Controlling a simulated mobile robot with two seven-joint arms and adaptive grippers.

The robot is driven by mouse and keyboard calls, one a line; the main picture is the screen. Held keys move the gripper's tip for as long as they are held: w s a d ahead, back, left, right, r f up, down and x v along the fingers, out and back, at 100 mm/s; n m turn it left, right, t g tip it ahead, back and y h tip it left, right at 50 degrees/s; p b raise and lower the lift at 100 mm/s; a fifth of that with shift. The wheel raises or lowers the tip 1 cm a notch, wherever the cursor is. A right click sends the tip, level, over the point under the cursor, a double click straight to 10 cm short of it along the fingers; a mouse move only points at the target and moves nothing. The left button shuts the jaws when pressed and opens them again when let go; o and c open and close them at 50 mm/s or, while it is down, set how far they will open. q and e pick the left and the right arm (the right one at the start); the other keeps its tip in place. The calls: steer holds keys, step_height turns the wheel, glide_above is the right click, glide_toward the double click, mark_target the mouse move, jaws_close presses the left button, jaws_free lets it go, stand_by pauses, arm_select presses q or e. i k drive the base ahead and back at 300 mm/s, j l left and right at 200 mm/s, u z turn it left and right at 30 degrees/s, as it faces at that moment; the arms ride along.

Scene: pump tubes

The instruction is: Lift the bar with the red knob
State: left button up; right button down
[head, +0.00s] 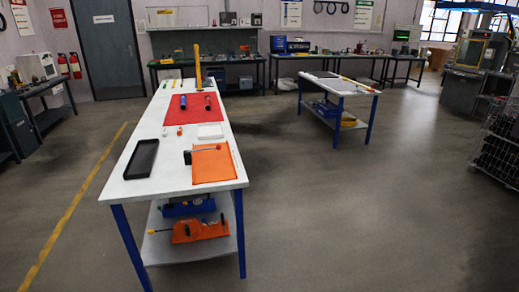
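A long white table (130,190) with blue legs stands ahead of me, left of centre. On its near end lies an orange mat (215,172). At the mat's far left edge is a small dark block (188,157). A thin bar (203,151) runs right from this block across the mat, with a small red knob (218,148) at its right end. The bar looks low and nearly flat; at this size I cannot tell whether it touches the mat. Neither of my grippers is in view.
A black tray (142,158) lies left of the mat, and a white tray (210,131) behind it. A red mat (186,118) with dark and blue cylinders lies farther back. A second table (345,88) stands right. Open floor (370,200) lies to the right.

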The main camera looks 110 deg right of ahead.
mark_target(218, 147)
steer(key=z, duration=1.6)
